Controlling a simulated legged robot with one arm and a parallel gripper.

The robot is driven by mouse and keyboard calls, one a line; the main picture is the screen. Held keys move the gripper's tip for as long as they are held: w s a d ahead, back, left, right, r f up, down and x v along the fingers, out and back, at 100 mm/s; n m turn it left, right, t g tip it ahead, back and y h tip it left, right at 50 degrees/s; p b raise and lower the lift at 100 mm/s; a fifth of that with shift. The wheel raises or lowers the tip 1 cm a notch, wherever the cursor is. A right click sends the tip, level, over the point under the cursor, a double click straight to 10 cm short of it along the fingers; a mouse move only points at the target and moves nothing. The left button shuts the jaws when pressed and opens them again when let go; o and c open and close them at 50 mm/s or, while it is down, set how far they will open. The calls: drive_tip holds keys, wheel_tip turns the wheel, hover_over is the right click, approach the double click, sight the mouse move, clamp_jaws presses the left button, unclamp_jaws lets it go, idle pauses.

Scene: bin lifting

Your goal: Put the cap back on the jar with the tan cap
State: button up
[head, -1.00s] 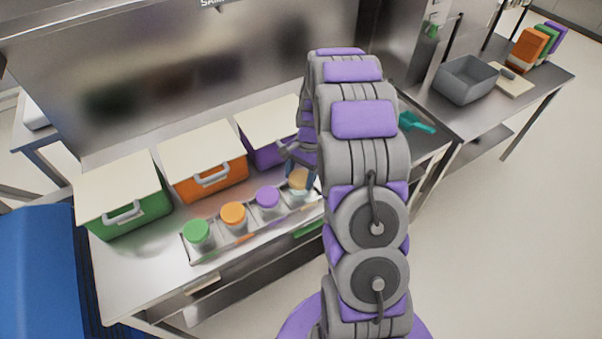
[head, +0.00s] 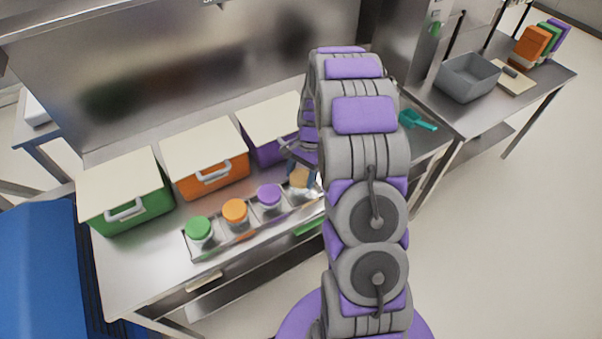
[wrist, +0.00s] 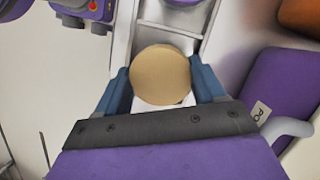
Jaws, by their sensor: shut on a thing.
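The tan cap (wrist: 160,76) is between the two blue fingers of my gripper (wrist: 160,88) in the wrist view. My gripper is shut on it. In the head view the tan cap (head: 300,178) is at the right end of the tray, over or on its jar; my gripper (head: 303,170) reaches down to it from behind, partly hidden by my arm. The jar under the cap is mostly hidden, so I cannot tell whether the cap is seated.
The metal tray (head: 218,247) also holds jars with green (head: 198,228), orange (head: 235,211) and purple (head: 269,195) caps. Behind stand green (head: 135,212), orange (head: 208,180) and purple (head: 272,152) bins with pale lids. A teal scoop (head: 415,121) lies right of my arm.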

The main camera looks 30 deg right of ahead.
drive_tip(key=o, duration=1.6)
drive_tip(key=shift+o, duration=0.3)
drive_tip(key=shift+r, duration=0.15)
drive_tip(key=shift+r+p, duration=1.75)
drive_tip(key=shift+r, duration=1.65)
drive_tip(key=shift+c, duration=0.5)
clamp_jaws()
